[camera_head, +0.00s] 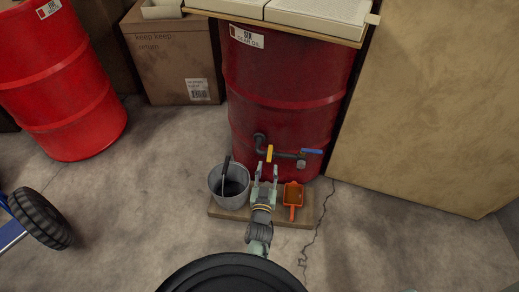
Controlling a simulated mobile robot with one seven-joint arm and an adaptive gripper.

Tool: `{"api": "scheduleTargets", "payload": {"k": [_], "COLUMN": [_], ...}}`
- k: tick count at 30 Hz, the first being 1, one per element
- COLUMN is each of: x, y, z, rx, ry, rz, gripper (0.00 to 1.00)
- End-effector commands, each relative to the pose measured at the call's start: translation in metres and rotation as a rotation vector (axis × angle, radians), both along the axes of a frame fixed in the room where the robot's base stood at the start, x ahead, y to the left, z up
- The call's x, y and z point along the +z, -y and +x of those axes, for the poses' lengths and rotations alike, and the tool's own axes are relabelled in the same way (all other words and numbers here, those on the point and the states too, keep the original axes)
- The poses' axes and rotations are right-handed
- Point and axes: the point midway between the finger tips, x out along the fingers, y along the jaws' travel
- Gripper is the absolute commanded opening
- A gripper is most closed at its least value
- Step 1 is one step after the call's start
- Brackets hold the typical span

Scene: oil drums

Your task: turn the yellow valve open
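The yellow valve handle (269,153) sits on a dark pipe (284,155) low on the front of the red oil drum (288,85). The handle points roughly up and down in the picture, across the pipe. A blue handle (311,151) is at the pipe's right end, above the spout. My gripper (266,172) is open, its two fingers pointing at the drum just below the yellow handle. Nothing shows between the fingers. Whether a finger touches the handle, I cannot tell.
A grey bucket (229,184) stands left of my gripper and an orange scoop (293,198) lies right of it, both on a wooden board (237,214). A second red drum (62,85), a cardboard box (173,62) and a large tan panel (430,100) stand around.

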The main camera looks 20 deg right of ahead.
Motion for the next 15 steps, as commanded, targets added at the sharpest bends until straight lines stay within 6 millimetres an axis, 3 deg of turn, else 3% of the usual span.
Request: {"api": "scheduleTargets", "payload": {"k": [15], "x": [0.001], "y": [0.034], "z": [0.079], "rx": [0.001], "ry": [0.003], "rz": [0.000], "gripper": [0.35]}}
